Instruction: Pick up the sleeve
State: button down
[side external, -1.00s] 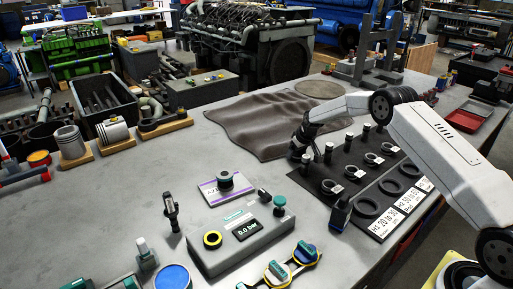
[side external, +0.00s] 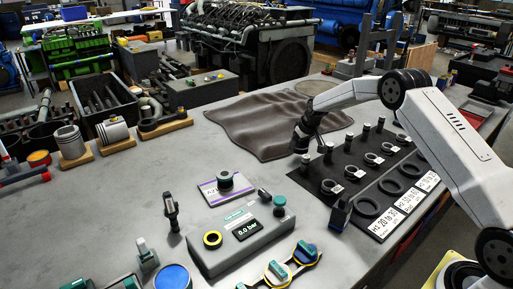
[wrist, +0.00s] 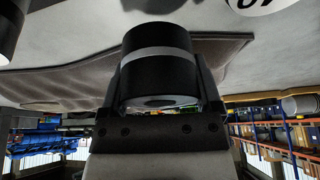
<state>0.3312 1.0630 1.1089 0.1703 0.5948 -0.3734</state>
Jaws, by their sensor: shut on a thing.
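The sleeve (wrist: 158,92) is a dark cylinder with a light grey band around it and a hollow end. It fills the middle of the wrist view, between the two fingers of my gripper, which is shut on it. In the side view my gripper (side external: 301,146) points down above the left edge of the black mat, beside the brown cloth. The sleeve is too small and dark to make out clearly there.
The black mat (side external: 325,200) holds a row of small upright parts, several rings and white label cards. A grey test unit (side external: 240,238) with a display stands nearer the camera. The brown cloth (side external: 260,125) lies behind.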

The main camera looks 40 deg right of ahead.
jog(key=s+a+r, duration=0.3)
jog(key=s+r, duration=0.5)
jog(key=s, duration=0.4)
jog(key=shift+s+r, duration=0.15)
jog(key=shift+r, duration=0.1)
jog(key=shift+a, duration=0.1)
